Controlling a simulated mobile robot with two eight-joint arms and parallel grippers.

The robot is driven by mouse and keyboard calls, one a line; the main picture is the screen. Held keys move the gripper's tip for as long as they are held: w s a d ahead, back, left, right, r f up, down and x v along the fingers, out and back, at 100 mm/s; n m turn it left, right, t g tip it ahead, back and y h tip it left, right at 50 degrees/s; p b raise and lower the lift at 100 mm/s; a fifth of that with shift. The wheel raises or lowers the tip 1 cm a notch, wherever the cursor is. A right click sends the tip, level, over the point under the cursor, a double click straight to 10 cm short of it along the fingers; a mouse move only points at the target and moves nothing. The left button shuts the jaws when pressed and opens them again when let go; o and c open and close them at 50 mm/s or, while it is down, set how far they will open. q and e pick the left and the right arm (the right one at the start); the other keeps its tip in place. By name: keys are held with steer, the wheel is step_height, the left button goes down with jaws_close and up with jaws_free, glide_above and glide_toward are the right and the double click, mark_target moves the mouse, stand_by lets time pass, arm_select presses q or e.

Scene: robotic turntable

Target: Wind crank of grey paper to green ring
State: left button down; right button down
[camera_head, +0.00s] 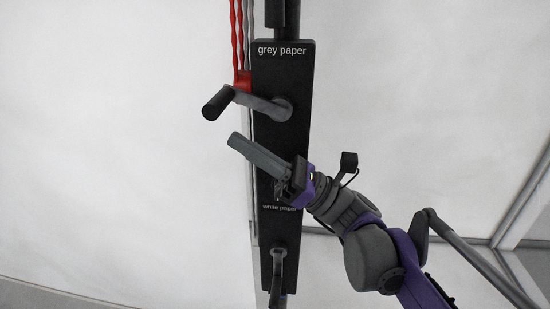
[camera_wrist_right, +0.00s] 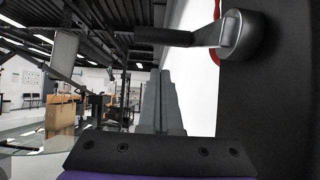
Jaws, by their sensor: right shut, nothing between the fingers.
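The crank (camera_head: 248,102) under the "grey paper" label is grey with a black handle pointing left, mounted on a black upright panel (camera_head: 290,75). It also shows in the right wrist view (camera_wrist_right: 205,37), above the fingers. My right gripper (camera_head: 240,142) is shut and empty. Its fingers lie just below the crank handle in the head view, apart from it. In the right wrist view the fingers (camera_wrist_right: 160,100) point forward, under the handle. A second crank (camera_head: 277,272) sits below the "white paper" label, low on the panel. I see no green ring. My left gripper is not in view.
Red cords (camera_head: 239,40) run down the panel's left edge to a red piece (camera_head: 243,80). A large white backdrop (camera_head: 120,140) fills the left. The right wrist view shows a room with tables and a cardboard box (camera_wrist_right: 60,125). Space left of the crank looks clear.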

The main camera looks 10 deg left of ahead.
mark_target(228, 104)
steer(key=r, duration=0.2)
steer(key=r+p, duration=0.1)
steer(key=r, duration=0.1)
steer(key=shift+a, duration=0.3)
steer(key=shift+d+r+p, duration=0.15)
steer(key=shift+r+p, duration=0.25)
steer(key=shift+r, duration=0.35)
steer(key=shift+f, duration=0.1)
